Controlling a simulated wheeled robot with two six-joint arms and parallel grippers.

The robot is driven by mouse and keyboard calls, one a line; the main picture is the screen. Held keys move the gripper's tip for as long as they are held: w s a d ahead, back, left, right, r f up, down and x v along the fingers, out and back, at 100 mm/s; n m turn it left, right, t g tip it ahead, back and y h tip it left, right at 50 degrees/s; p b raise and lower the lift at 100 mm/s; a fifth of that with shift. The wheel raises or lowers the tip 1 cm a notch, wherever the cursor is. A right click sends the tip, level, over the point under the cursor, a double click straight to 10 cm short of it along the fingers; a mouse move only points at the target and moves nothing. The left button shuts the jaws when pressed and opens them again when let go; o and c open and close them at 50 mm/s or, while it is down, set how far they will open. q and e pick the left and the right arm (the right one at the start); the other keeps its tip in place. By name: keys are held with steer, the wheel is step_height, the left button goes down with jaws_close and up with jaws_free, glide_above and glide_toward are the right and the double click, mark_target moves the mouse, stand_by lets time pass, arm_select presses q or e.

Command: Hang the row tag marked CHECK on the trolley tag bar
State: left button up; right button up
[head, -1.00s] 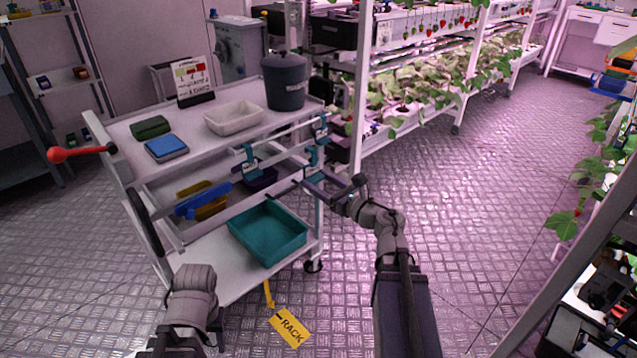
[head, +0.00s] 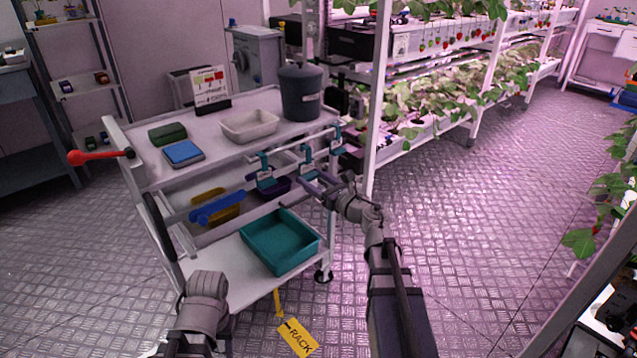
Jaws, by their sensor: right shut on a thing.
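The white trolley's tag bar (head: 285,152) runs along its right-hand side below the top shelf. Several teal hook tags with pale labels are at this bar: one at left (head: 264,170), one in the middle (head: 308,168), one at the right end (head: 336,138). Their lettering is too small to read. My right gripper (head: 318,187) is shut on the middle teal tag, just below the bar. I cannot tell whether this tag's hook is over the bar or in front of it. My left arm shows at bottom left, but its gripper is not visible.
The trolley top (head: 215,145) carries a white tray (head: 249,126), a dark bin (head: 300,95) and a sign (head: 210,90). A teal crate (head: 280,243) stands on the bottom shelf. Floor to the right is clear.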

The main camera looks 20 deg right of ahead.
steer(key=f+b+x, duration=0.1)
steer(key=x, duration=0.6)
steer(key=shift+w+f, duration=0.25)
steer(key=shift+f, duration=0.05)
stand_by(0.3)
steer(key=shift+a, duration=0.1)
steer(key=o, duration=1.3)
steer(key=shift+o, duration=0.2)
steer(key=shift+s, duration=0.1)
